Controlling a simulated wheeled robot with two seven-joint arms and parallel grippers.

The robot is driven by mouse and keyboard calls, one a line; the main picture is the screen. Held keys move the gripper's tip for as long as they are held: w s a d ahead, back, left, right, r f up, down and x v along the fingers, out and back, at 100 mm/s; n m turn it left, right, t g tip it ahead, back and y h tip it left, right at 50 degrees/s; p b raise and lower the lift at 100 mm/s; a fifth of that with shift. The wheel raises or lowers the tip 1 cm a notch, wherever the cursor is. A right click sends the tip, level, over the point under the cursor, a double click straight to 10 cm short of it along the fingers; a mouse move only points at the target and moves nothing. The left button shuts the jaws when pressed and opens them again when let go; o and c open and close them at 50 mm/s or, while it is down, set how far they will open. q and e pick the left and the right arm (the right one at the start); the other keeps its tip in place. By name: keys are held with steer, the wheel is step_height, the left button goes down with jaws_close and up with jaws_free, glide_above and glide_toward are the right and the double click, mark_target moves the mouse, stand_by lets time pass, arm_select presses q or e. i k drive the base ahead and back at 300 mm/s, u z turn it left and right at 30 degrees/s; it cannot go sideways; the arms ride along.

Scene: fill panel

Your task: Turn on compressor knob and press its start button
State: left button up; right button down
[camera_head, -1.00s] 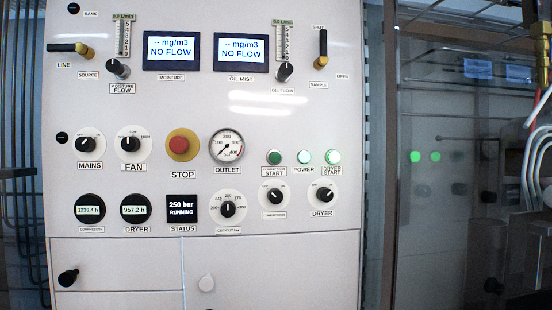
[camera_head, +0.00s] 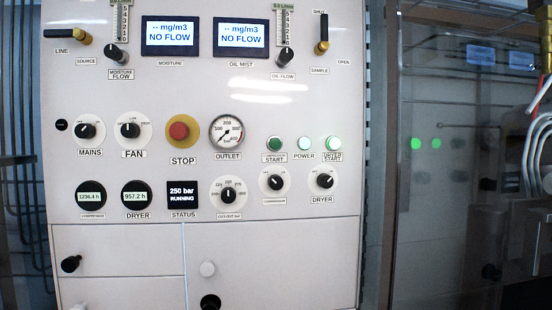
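The compressor knob (camera_head: 276,182) is a black dial on a white disc, in the lower right of the white panel. Its pointer is tilted toward the upper left. The compressor start button (camera_head: 275,144) is a dark green round button just above it, dimmer than the lit power lamp (camera_head: 305,143) and the lit dryer start button (camera_head: 333,143) to its right. The status display (camera_head: 183,195) reads 250 bar, RUNNING. Neither of my grippers shows in the head view.
The dryer knob (camera_head: 323,181) sits right of the compressor knob. The red stop button (camera_head: 182,131) and cut-out knob (camera_head: 228,195) are to the left. Small knobs stick out of the lower doors. A glossy reflective cabinet (camera_head: 450,220) stands at the right. Nothing blocks the panel front.

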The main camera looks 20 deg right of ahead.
mark_target(275, 182)
steer(key=k, duration=1.3)
steer(key=u, duration=0.45)
steer(key=i, duration=1.6)
steer(key=z, duration=0.95)
